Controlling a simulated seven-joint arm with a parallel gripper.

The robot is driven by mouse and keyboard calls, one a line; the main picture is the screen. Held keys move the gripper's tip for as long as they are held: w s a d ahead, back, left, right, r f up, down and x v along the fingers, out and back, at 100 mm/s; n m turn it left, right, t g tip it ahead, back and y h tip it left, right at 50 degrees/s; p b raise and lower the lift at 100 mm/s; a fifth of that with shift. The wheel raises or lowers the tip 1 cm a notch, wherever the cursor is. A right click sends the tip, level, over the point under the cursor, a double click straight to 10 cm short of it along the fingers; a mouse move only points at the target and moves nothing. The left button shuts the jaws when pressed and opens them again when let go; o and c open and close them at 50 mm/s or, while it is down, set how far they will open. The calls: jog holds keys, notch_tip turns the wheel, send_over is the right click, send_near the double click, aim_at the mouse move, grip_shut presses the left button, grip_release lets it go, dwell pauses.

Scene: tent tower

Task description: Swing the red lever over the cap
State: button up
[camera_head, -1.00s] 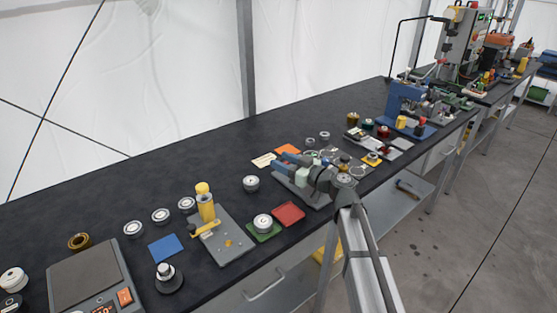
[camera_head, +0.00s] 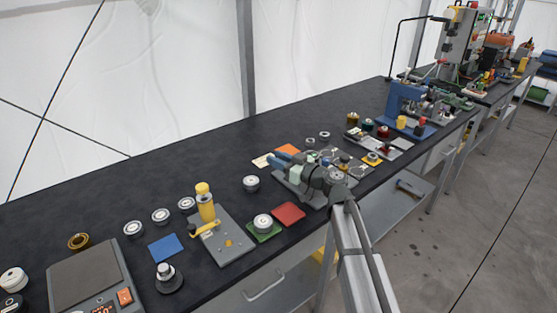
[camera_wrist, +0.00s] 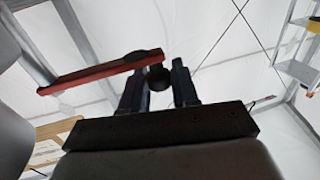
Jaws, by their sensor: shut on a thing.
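The red lever (camera_wrist: 95,74) shows in the wrist view as a flat bar running from upper centre to the left. A dark round knob (camera_wrist: 158,78) hangs under its right end. My gripper (camera_wrist: 158,71) has its two dark fingers on either side of this knob and is shut on it. In the head view my arm covers the fixture (camera_head: 292,187) at mid-table, a grey plate with blue parts. The lever cannot be made out there, and the cap cannot be told in either view.
Left of the fixture lie a red pad (camera_head: 289,214), a green pad (camera_head: 263,236) with a round part and a plate with a yellow post (camera_head: 204,203). A blue press (camera_head: 404,104) stands farther right. The black table (camera_head: 120,190) has free room along its back.

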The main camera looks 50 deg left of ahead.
grip_shut()
jog(key=shift+w+d+n+g+h, duration=0.1)
jog(key=shift+d+n+g+h, duration=0.55)
jog(key=shift+g, duration=0.45)
jog(key=shift+w+d+n+g+h, duration=0.15)
jog(key=shift+d+n+g+h, duration=0.3)
jog(key=shift+n+g, duration=0.55)
jog(key=shift+w+d+n+g+h, duration=0.1)
jog(key=shift+d+n+g+h, duration=0.45)
jog(key=shift+g, duration=0.65)
jog(key=shift+d, duration=0.1)
jog(key=o, duration=0.7)
grip_release()
jog(key=shift+o, duration=0.2)
jog(key=shift+d+y, duration=0.1)
jog(key=shift+y, duration=0.15)
jog(key=v, duration=1.3)
jog(key=shift+w+d, duration=0.2)
jog(key=shift+d, duration=0.05)
